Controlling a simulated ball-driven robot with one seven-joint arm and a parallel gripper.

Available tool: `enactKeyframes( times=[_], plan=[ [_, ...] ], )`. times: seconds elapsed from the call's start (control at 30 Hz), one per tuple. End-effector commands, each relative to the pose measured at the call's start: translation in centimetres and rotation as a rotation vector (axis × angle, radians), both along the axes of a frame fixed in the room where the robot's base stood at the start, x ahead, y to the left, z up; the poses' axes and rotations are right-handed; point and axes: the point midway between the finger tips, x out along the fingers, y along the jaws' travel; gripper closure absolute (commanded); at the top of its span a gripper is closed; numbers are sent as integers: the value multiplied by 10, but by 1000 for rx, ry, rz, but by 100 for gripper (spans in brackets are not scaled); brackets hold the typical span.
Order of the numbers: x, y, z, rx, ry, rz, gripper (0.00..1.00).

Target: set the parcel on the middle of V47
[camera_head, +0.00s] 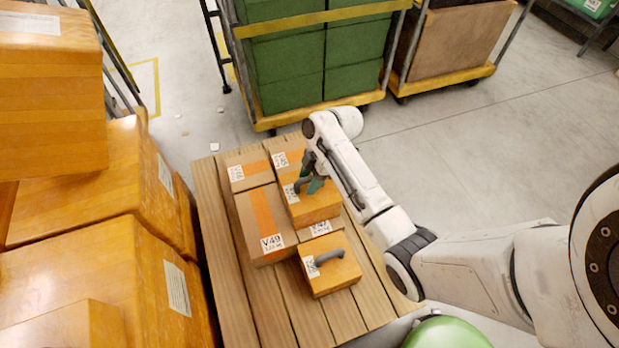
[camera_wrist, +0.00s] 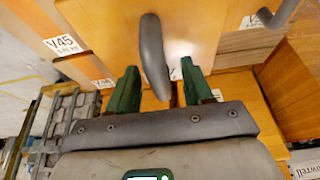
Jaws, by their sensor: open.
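Two orange boxes with grey arched handles are on the pallet. The rear one (camera_head: 315,211) is under my gripper (camera_head: 311,181). In the wrist view my gripper (camera_wrist: 160,88) is open, its green fingers on either side of a grey handle (camera_wrist: 153,52). I cannot tell whether they touch it. The front handled box (camera_head: 333,277) stands nearer the pallet's front edge. The carton labelled V47 (camera_head: 320,228) shows only as a strip between the two boxes, its middle hidden. I cannot tell how far the rear box rests on it.
Carton V49 (camera_head: 266,222) lies left of V47, with another carton (camera_head: 249,170) behind it. The slatted pallet (camera_head: 228,268) is bare at left and front. Large orange boxes (camera_head: 95,262) crowd the left; a green-crate cart (camera_head: 320,50) stands behind.

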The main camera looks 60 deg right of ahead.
Motion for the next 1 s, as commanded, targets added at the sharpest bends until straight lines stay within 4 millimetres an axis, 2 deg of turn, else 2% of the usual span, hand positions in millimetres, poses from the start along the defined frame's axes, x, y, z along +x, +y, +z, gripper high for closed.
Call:
enactKeyframes(
  times=[0.17, 0.6, 0.8, 0.9, 0.97, 1.0],
  plan=[
    [-2, -5, 15, -1, -3, 0, 49],
    [-20, -31, 92, -2, -2, -1, 49],
    [-25, -36, 109, 0, 0, -1, 49],
    [-26, -24, 106, 6, 14, -24, 49],
    [-28, -7, 100, 13, 34, -61, 49],
    [-31, 9, 94, 17, 54, -101, 49]
  ],
)
